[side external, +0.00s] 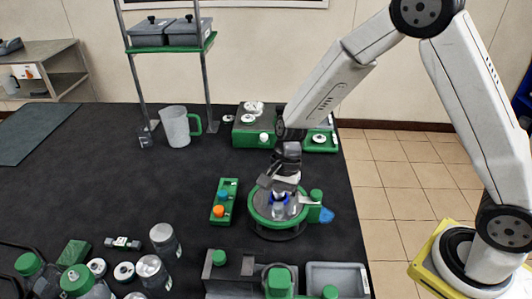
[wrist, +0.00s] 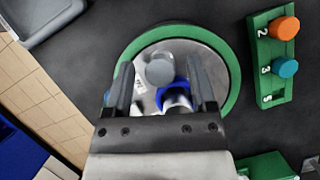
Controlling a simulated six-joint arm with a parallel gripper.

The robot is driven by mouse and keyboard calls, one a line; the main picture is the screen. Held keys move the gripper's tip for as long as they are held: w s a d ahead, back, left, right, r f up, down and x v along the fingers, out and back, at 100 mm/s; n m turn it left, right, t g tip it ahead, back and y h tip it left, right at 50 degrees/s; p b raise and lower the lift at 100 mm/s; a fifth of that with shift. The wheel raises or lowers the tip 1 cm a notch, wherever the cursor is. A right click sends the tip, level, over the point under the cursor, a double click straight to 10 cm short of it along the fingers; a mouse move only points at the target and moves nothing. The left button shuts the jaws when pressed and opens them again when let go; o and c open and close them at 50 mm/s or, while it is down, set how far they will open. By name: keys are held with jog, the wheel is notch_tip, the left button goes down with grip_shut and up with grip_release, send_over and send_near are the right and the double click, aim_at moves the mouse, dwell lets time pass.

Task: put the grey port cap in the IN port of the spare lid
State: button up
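The spare lid (wrist: 213,67) is a round metal disc inside a green ring, and it also shows in the side external view (side external: 262,205). The grey port cap (wrist: 160,70) appears as a round grey top over the lid, between my fingers, with a visible gap on each side. My gripper (wrist: 159,66) is open above the lid. It also shows in the side external view (side external: 280,188), pointing down. A blue-ringed port (wrist: 178,93) lies just beside the cap, partly hidden by my gripper. A small white label shows at the cap's left, but its text is unreadable. I cannot tell whether the cap is seated.
A green rack (side external: 224,202) with an orange cap (wrist: 284,28) and a blue cap (wrist: 285,67) stands beside the lid. A grey tray (side external: 338,279) is in front. A jug (side external: 175,126), green-based equipment (side external: 253,130) and several bottles stand around. The mat's left middle is clear.

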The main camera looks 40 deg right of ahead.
jog(key=shift+r, duration=0.2)
jog(key=v, duration=1.2)
jog(key=shift+d+f, duration=0.1)
jog(key=shift+d, duration=0.05)
dwell(0.4)
jog(key=s+d+f+n+t+h, duration=0.2)
jog(key=s+d+n, duration=0.1)
jog(key=s+n, duration=0.2)
jog(key=s+d+f+n+t+h, duration=0.1)
jog(key=s+d+n+t, duration=0.1)
jog(key=s+n, duration=0.4)
jog(key=shift+s+d+f+n+t+h, duration=0.15)
jog(key=shift+d+f+n+t+h, duration=0.2)
jog(key=shift+d+n, duration=0.5)
dwell(0.3)
